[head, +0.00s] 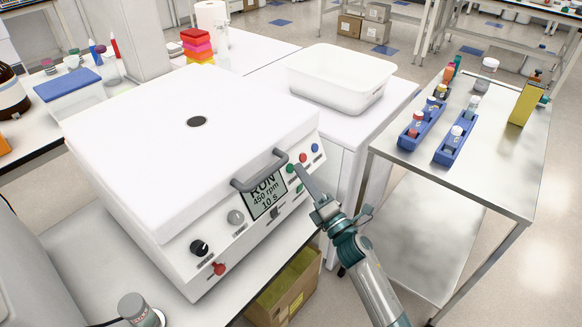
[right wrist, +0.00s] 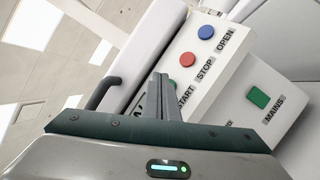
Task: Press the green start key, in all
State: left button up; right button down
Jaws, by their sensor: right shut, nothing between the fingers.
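The white machine (head: 160,130) has a closed lid and a front panel with a display (head: 265,197) reading "RUN 450 rpm 10 s". The green start key (head: 290,168) is in a row with a red stop key (head: 303,157) and a blue open key (head: 315,147). My right gripper (head: 299,171) is shut and empty, its tips at the start key; contact cannot be told. In the right wrist view the fingers (right wrist: 160,82) hide the start key beside its START label, while the red key (right wrist: 188,59) and blue key (right wrist: 206,32) show. My left gripper is not in view.
A lid handle (head: 259,172) juts out just left of the keys. A green MAINS switch (right wrist: 259,97) sits lower on the panel. A white tub (head: 340,78) stands behind, and a metal cart (head: 500,170) with blue racks is at the right. A cardboard box (head: 285,285) is below.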

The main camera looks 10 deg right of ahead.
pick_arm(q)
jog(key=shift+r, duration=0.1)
pick_arm(e)
jog(key=shift+s+d, duration=0.1)
pick_arm(q)
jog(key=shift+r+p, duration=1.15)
jog(key=shift+p, duration=0.1)
pick_arm(e)
jog(key=shift+s+d+r, duration=0.55)
jog(key=shift+s+d, duration=0.15)
jog(key=shift+s, duration=0.2)
jog(key=shift+s+d+r, duration=0.55)
jog(key=shift+s+d, duration=0.1)
jog(key=shift+s, duration=0.25)
jog(key=shift+f, duration=0.15)
